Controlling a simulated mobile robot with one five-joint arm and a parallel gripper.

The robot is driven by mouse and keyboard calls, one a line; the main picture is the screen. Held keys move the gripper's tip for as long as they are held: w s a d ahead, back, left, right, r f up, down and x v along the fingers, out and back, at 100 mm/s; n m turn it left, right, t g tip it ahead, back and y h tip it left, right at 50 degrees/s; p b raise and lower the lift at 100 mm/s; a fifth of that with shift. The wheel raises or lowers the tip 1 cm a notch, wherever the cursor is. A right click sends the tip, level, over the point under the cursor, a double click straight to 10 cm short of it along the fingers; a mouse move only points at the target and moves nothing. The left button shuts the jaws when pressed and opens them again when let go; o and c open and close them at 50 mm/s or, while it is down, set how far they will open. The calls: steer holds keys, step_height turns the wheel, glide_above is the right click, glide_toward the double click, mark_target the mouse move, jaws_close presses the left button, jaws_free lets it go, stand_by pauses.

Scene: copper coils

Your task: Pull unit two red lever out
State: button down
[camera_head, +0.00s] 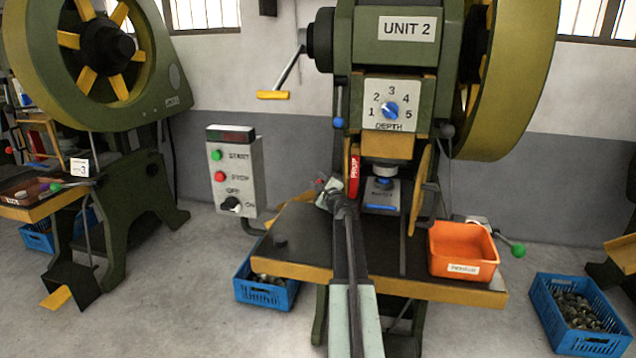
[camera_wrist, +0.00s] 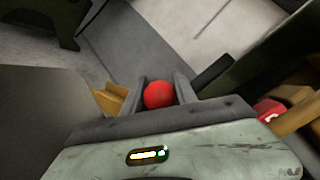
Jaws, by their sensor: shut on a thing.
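The press marked UNIT 2 (camera_head: 407,27) stands in the middle of the head view. My gripper (camera_head: 328,186) is over the left part of its table, just left of a red lettered part (camera_head: 353,174). In the wrist view my gripper (camera_wrist: 161,88) has its two fingers on either side of a round red knob (camera_wrist: 158,95), and it is shut on this knob of the red lever. The lever's shaft is hidden in both views. My arm covers part of the press table (camera_head: 291,253).
A control box (camera_head: 236,172) with start and stop buttons stands left of the press. An orange bin (camera_head: 463,250) sits at the table's right. Blue crates stand on the floor left (camera_head: 266,280) and right (camera_head: 577,317). A green-knobbed lever (camera_head: 518,250) sticks out at right.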

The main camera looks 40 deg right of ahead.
steer(key=shift+w+a, duration=0.5)
steer(key=shift+w, duration=0.3)
steer(key=shift+w+a, duration=0.55)
steer(key=shift+w, duration=0.2)
steer(key=shift+w+a, duration=0.5)
steer(key=shift+w, duration=0.3)
steer(key=c, duration=1)
jaws_free()
steer(key=shift+d, duration=0.1)
steer(key=v, duration=0.8)
